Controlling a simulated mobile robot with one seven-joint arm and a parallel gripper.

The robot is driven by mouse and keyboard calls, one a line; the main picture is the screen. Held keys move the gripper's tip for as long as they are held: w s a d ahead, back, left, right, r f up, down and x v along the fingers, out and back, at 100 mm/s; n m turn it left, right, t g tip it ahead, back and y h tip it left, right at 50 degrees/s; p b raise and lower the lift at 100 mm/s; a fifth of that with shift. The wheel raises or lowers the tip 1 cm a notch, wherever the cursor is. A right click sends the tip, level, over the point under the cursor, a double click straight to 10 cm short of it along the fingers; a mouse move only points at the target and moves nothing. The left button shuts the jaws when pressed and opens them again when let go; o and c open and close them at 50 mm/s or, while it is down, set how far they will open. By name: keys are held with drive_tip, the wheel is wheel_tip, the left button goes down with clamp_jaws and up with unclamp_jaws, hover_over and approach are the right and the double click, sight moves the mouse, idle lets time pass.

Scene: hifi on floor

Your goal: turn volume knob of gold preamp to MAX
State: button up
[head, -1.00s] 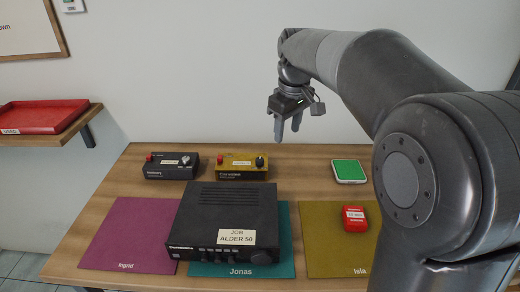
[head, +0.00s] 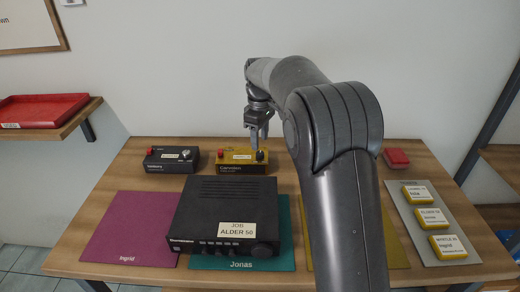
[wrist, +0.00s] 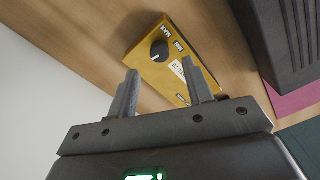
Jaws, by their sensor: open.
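The gold preamp (head: 236,168) stands at the back of the table, with a red button or cap at its left and a black volume knob (head: 261,155) at its right. The wrist view shows the gold preamp (wrist: 178,74) with the black knob (wrist: 160,50) and MAX and MIN printed near it. A light mark shows on the knob, but its exact setting is too small to tell. My gripper (head: 259,144) is open and empty, pointing down close to the knob. In the wrist view, my gripper (wrist: 161,70) has its fingers spread, with the knob beyond and between the tips.
A similar black preamp (head: 171,159) stands to the left. A large black amplifier (head: 225,213) sits in front on the teal mat (head: 287,245). Right are a red box (head: 396,158) and a grey tray (head: 447,258) with yellow labelled blocks. My arm hides part of the olive mat (head: 398,253).

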sight(260, 153)
wheel_tip(260, 153, down, 5)
drive_tip(key=shift+r, duration=0.1)
idle(0.3)
drive_tip(key=c, duration=1)
